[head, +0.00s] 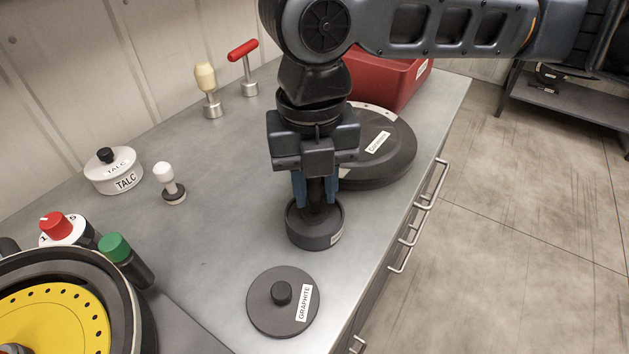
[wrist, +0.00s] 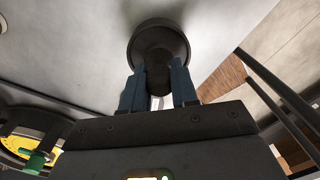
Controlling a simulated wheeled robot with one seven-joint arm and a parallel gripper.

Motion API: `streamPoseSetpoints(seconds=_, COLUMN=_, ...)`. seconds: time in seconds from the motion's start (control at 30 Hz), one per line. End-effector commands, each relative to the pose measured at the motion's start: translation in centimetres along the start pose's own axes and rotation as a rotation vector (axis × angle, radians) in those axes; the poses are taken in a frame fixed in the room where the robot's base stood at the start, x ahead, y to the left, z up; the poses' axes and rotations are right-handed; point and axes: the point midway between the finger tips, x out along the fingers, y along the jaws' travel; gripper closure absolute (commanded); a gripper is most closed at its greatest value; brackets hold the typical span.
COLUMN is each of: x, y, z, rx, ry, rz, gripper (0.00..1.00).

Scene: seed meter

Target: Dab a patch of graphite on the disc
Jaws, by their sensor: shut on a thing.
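My gripper (head: 316,190) points down with its blue fingers shut on a dark dabber (head: 317,208). The dabber's lower end is inside the open dark graphite pot (head: 314,240); whether it touches the bottom is hidden. In the wrist view, the gripper (wrist: 157,82) has the dark dabber (wrist: 157,72) between its fingers, over the round pot (wrist: 158,32). The dark lid labelled GRAPHITE (head: 268,315) lies flat on the bench in front of the pot. The yellow disc (head: 45,330), with small holes near its rim, sits in the dark round housing at lower left, partly cut off.
A white TALC pot (head: 113,172) and a white-knobbed dabber (head: 171,184) stand at left. A red knob (head: 57,226) and green knob (head: 114,247) are beside the housing. A labelled dark round cover (head: 385,165) and red box (head: 385,78) are behind my gripper. The mid-left bench is clear.

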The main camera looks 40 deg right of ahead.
Motion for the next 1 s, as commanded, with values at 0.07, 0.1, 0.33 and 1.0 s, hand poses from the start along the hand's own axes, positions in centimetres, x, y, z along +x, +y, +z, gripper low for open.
streamPoseSetpoints(seconds=0.07, x=0.1, y=0.0, z=0.0, rx=0.001, ry=0.001, rz=-0.002, gripper=1.00)
streamPoseSetpoints(seconds=0.1, x=0.2, y=0.0, z=0.0, rx=0.001, ry=0.002, rz=-0.002, gripper=1.00)
streamPoseSetpoints(seconds=0.33, x=0.2, y=0.0, z=0.0, rx=0.001, ry=0.002, rz=-0.002, gripper=1.00)
streamPoseSetpoints(seconds=1.0, x=-3.8, y=-0.1, z=0.0, rx=0.000, ry=0.001, rz=0.000, gripper=1.00)
